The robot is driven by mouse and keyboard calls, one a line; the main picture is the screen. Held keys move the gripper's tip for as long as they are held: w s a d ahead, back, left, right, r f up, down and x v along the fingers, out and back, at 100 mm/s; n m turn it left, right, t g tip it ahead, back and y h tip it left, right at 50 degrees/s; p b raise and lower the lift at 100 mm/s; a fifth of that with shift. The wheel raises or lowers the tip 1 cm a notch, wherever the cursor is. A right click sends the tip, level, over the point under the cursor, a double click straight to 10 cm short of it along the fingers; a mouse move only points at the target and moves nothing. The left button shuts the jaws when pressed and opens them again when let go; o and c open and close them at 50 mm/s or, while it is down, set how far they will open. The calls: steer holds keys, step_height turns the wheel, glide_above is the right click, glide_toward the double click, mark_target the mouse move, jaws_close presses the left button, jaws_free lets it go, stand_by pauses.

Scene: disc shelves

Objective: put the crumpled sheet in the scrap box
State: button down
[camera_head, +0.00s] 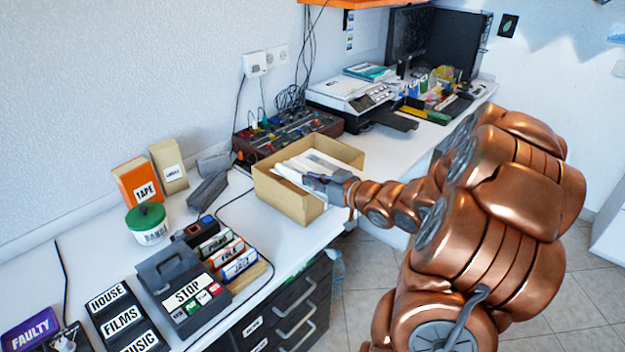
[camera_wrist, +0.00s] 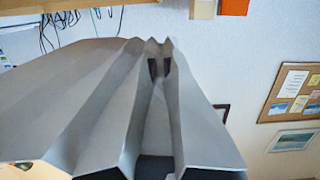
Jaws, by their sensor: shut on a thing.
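The crumpled sheet (camera_head: 300,165) is white with sharp folds. In the wrist view the sheet (camera_wrist: 95,110) fills much of the left and middle. My gripper (camera_head: 316,181) is shut on it. The dark fingertips (camera_wrist: 160,67) show against the folds. The open tan cardboard box, apparently the scrap box (camera_head: 287,199), stands on the white bench. In the head view the sheet and my gripper overlap the box's opening. How deep the sheet sits, and whether it touches the box, I cannot tell. The box's inside is mostly hidden.
A STOP-labelled machine (camera_head: 180,285), a green-lidded tub (camera_head: 147,223) and a TAPE box (camera_head: 138,183) stand further left.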

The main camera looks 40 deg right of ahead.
mark_target(309, 157)
steer(key=w+d+p, duration=0.1)
steer(key=w, duration=0.1)
steer(key=w+d+r+p, duration=0.1)
steer(key=w+d+p, duration=0.2)
steer(key=w+d, duration=0.1)
steer(key=shift+w+d+r, duration=0.2)
steer(key=shift+w+r, duration=0.05)
steer(key=w+d+p, duration=0.1)
steer(key=w, duration=0.1)
steer(key=w+d+p, duration=0.1)
steer(key=w, duration=0.1)
steer(key=w+d+p, duration=0.1)
steer(key=w+p, duration=0.1)
steer(key=shift+w+r, duration=0.15)
steer(key=shift+w, duration=0.25)
steer(key=shift+w+d, duration=0.1)
steer(key=shift+w, duration=0.5)
steer(key=shift+w+f, duration=0.1)
steer(key=shift+f, duration=0.15)
step_height(309, 157, down, 6)
steer(key=b, duration=0.5)
steer(key=shift+r, duration=0.15)
steer(key=c, duration=1.2)
jaws_free()
